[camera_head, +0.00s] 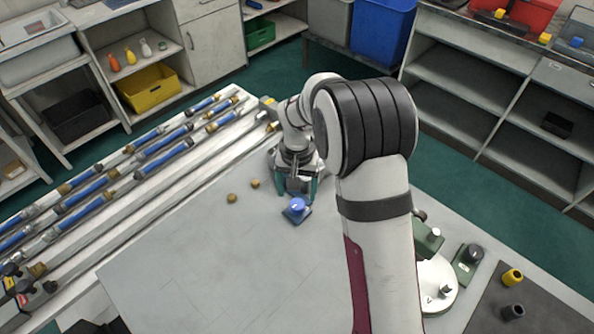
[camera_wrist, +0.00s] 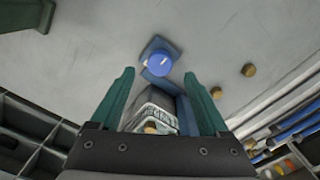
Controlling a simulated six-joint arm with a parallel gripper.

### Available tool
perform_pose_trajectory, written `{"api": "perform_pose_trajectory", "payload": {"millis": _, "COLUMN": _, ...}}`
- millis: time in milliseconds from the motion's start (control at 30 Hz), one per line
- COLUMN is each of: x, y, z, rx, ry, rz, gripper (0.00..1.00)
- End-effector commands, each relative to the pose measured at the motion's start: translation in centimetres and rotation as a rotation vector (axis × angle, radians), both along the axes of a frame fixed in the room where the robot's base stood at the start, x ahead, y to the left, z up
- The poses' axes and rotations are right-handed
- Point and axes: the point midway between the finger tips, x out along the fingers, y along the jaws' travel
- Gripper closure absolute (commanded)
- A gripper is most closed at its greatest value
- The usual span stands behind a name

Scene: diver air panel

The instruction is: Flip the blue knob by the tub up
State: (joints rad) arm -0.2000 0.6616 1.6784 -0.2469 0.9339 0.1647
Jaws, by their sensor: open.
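The blue knob (camera_head: 297,205) is round with a white mark and sits on a blue base plate on the grey panel. It also shows in the wrist view (camera_wrist: 159,63), just beyond my fingertips, with the mark at its lower right. My gripper (camera_head: 294,193) is open and empty, low over the panel right behind the knob; its teal fingers also show in the wrist view (camera_wrist: 158,77). A grey box-like thing (camera_wrist: 150,105), with a blue part beside it, shows between the fingers; I cannot tell if it is the tub. My gripper hides that spot in the head view.
Two brass studs (camera_head: 232,198) stand left of the knob. Blue-sleeved pipes (camera_head: 160,155) run along the left. At the right are green blocks (camera_head: 467,262), a white disc (camera_head: 440,290) and a dark mat (camera_head: 550,310). The panel's front middle is clear.

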Motion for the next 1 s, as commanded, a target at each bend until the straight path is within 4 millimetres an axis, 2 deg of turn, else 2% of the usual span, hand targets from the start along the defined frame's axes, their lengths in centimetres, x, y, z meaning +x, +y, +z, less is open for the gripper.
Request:
{"api": "perform_pose_trajectory", "payload": {"millis": 33, "x": 0.2, "y": 0.0, "z": 1.7, "rx": 0.001, "ry": -0.007, "rz": 0.000, "gripper": 0.21}}
{"api": "perform_pose_trajectory", "payload": {"millis": 200, "x": 0.1, "y": 0.0, "z": 6.8, "rx": 0.001, "ry": -0.005, "rz": 0.000, "gripper": 0.21}}
{"api": "perform_pose_trajectory", "payload": {"millis": 333, "x": 0.1, "y": 0.0, "z": 9.3, "rx": 0.001, "ry": -0.002, "rz": 0.000, "gripper": 0.21}}
{"api": "perform_pose_trajectory", "payload": {"millis": 500, "x": 0.0, "y": 0.0, "z": 10.4, "rx": 0.001, "ry": -0.001, "rz": 0.001, "gripper": 0.21}}
{"api": "perform_pose_trajectory", "payload": {"millis": 900, "x": -0.1, "y": -0.1, "z": 10.5, "rx": 0.001, "ry": 0.000, "rz": -0.001, "gripper": 0.21}}
{"api": "perform_pose_trajectory", "payload": {"millis": 967, "x": -1.2, "y": -0.6, "z": 11.4, "rx": 0.007, "ry": 0.000, "rz": -0.014, "gripper": 0.21}}
{"api": "perform_pose_trajectory", "payload": {"millis": 1000, "x": -2.8, "y": -1.2, "z": 12.5, "rx": 0.016, "ry": 0.001, "rz": -0.032, "gripper": 0.21}}
